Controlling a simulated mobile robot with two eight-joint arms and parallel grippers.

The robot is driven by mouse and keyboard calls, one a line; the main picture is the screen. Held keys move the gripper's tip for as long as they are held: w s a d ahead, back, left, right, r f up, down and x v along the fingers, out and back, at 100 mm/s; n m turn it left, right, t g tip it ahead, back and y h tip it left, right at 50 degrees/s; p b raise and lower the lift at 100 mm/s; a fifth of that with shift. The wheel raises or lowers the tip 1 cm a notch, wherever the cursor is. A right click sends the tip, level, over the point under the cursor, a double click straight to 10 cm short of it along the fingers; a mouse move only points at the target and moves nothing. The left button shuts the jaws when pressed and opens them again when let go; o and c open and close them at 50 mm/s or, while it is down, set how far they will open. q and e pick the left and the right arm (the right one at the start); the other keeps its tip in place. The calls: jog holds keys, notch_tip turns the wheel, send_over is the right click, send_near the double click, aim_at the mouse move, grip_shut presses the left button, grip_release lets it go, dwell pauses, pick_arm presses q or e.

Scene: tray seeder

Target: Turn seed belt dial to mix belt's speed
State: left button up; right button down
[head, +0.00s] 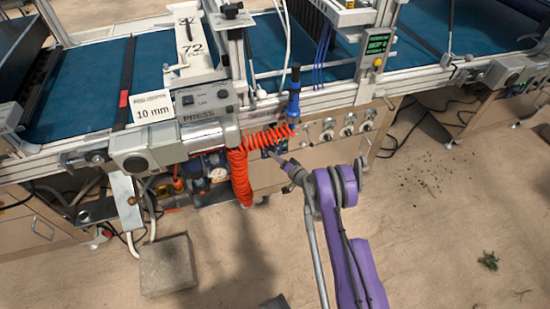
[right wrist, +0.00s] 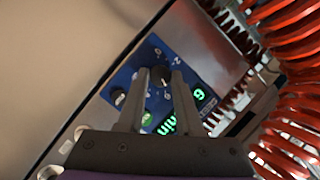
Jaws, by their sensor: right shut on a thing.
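In the right wrist view a small black dial (right wrist: 160,76) sits on a blue control panel (right wrist: 150,52) with white marks around it. My right gripper (right wrist: 157,74) has one finger on each side of the dial and is shut on it. Green display digits (right wrist: 199,94) show beside the right finger, partly hidden. The dial's pointer and any belt label cannot be read. In the head view my right gripper (head: 279,157) reaches the machine's front, below the orange coiled hose. My left gripper is not in view.
The orange coiled hose (head: 240,178) hangs close to my right gripper and fills the right of the wrist view. Several other round dials (head: 327,131) line the front to the right. A grey block (head: 167,266) stands on the floor. The floor at right is mostly open.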

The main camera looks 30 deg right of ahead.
jog(key=shift+f+m+t, duration=0.1)
jog(key=shift+m+t, duration=0.2)
jog(key=shift+m, duration=0.1)
jog(key=shift+b, duration=0.35)
jog(key=c, duration=0.6)
grip_release()
jog(key=shift+o, duration=0.2)
jog(key=v, duration=1)
jog(key=shift+s+p, duration=0.35)
jog(key=shift+s, duration=0.05)
jog(key=shift+d, duration=0.1)
